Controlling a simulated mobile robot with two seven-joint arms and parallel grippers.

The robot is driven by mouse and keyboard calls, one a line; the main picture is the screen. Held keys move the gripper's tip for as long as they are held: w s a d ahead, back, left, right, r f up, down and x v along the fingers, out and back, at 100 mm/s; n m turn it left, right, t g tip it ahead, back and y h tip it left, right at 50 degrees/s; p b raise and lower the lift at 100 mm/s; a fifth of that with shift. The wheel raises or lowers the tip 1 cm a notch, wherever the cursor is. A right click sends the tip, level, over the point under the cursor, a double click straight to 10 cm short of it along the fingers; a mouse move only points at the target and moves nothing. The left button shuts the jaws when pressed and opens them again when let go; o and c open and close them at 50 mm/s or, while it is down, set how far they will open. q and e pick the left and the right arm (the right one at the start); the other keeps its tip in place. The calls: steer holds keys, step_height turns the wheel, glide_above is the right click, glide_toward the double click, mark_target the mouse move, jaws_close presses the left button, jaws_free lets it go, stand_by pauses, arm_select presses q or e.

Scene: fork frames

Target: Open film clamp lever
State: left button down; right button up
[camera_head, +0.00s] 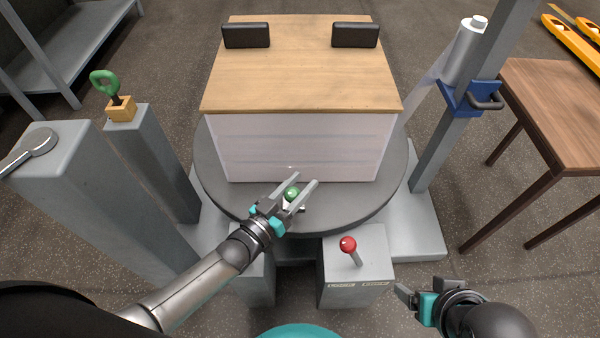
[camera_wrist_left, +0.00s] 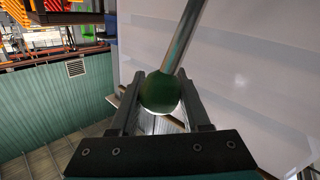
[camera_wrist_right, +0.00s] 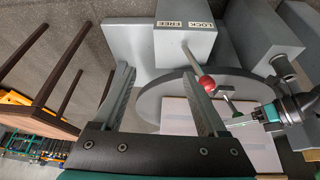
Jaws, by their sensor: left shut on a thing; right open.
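The film clamp lever shows as a green ball knob (camera_head: 291,193) in front of the wrapped load on the round turntable. In the left wrist view the green knob (camera_wrist_left: 160,92) sits at the end of a metal rod (camera_wrist_left: 184,38). My left gripper (camera_head: 296,186) is shut on this knob, with a finger on each side. Most of the clamp is hidden behind the gripper. My right gripper (camera_head: 418,302) is open and empty, low at the right of the head view. In the right wrist view its fingers (camera_wrist_right: 157,72) stand wide apart.
A red-knobbed lever (camera_head: 348,243) rises from a grey box labelled LOCK and FREE. The wood-topped load (camera_head: 300,70) stands on the turntable (camera_head: 395,190). A film roll (camera_head: 465,50) and blue bracket (camera_head: 455,98) are on the right post. A green-handled tool (camera_head: 104,83) stands left.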

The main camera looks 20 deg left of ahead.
arm_select(q)
steer(key=s, duration=0.1)
steer(key=s+d, duration=0.1)
steer(key=shift+s+d+f, duration=0.1)
steer(key=shift+s+f, duration=0.25)
steer(key=c, duration=1.6)
jaws_free()
steer(key=shift+s+d+f, duration=0.15)
steer(key=shift+s+f, duration=0.1)
steer(key=shift+s, duration=0.2)
steer(key=shift+c, duration=2)
jaws_free()
steer(key=shift+w+a, duration=0.15)
steer(key=shift+a, duration=0.05)
arm_select(e)
steer(key=shift+s+d+f, duration=0.1)
steer(key=shift+f, duration=0.55)
arm_select(q)
steer(key=p+v, duration=0.4)
steer(key=v, duration=1.1)
arm_select(e)
step_height(320, 180, down, 8)
steer(key=g, duration=0.1)
steer(key=shift+s+r+g, duration=0.15)
steer(key=shift+s+g, duration=0.15)
steer(key=shift+s, duration=0.15)
arm_select(q)
steer(key=shift+a, duration=0.1)
arm_select(e)
steer(key=shift+r, duration=0.1)
